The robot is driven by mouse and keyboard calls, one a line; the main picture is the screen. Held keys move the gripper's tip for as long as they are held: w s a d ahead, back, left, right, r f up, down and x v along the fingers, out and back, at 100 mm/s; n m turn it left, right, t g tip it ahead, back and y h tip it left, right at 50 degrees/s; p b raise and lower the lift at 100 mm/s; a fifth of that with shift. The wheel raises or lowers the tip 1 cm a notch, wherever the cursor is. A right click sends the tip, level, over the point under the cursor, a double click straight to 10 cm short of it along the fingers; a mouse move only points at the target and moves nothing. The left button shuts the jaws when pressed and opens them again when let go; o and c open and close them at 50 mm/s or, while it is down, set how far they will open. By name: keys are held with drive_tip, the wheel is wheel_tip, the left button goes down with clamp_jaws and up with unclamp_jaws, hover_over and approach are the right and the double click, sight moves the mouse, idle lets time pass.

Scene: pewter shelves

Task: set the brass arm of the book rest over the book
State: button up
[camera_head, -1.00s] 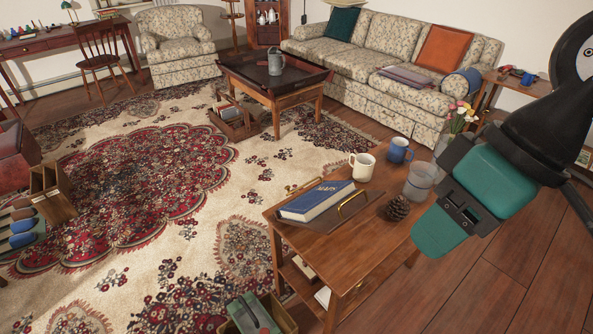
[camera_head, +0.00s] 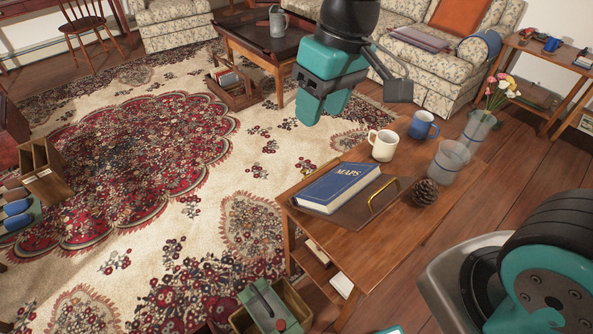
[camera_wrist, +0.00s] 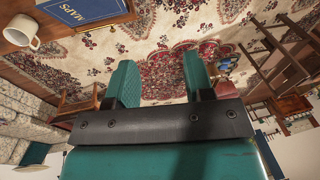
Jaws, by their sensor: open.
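The blue book (camera_head: 338,187) with "MAPS" on its cover lies closed on the brown board of the book rest (camera_head: 362,212), on a wooden side table (camera_head: 418,218). A brass arm (camera_head: 384,191) stands as a loop at the board's right, beside the book and not over it. Another bit of brass shows behind the book, mostly hidden. My gripper (camera_head: 322,108) is open and empty, in the air beyond the table. In the wrist view, its two teal fingers (camera_wrist: 160,80) are apart over the rug, and the book (camera_wrist: 82,10) shows at the top left.
On the table, a cream mug (camera_head: 383,146), a blue mug (camera_head: 423,126), a clear glass container (camera_head: 449,161), a vase of flowers (camera_head: 477,133) and a pine cone (camera_head: 425,192) stand behind and right of the rest. A sofa (camera_head: 425,62) is beyond. Open rug lies left.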

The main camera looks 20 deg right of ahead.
drive_tip(key=w+d+f+m+h+b, duration=0.1)
drive_tip(key=w+f+m+h+b, duration=0.1)
drive_tip(key=w+f, duration=0.95)
drive_tip(key=m+h+b, duration=0.1)
drive_tip(key=h+b, duration=0.1)
approach(304, 169)
drive_tip(key=f, duration=0.6)
drive_tip(key=d+f+p, duration=0.1)
drive_tip(key=f, duration=0.2)
drive_tip(key=shift+w+d+f, duration=0.1)
drive_tip(key=shift+f, duration=0.2)
drive_tip(key=shift+c, duration=0.5)
drive_tip(key=c, duration=0.7)
drive_tip(key=shift+d+r, duration=0.1)
clamp_jaws()
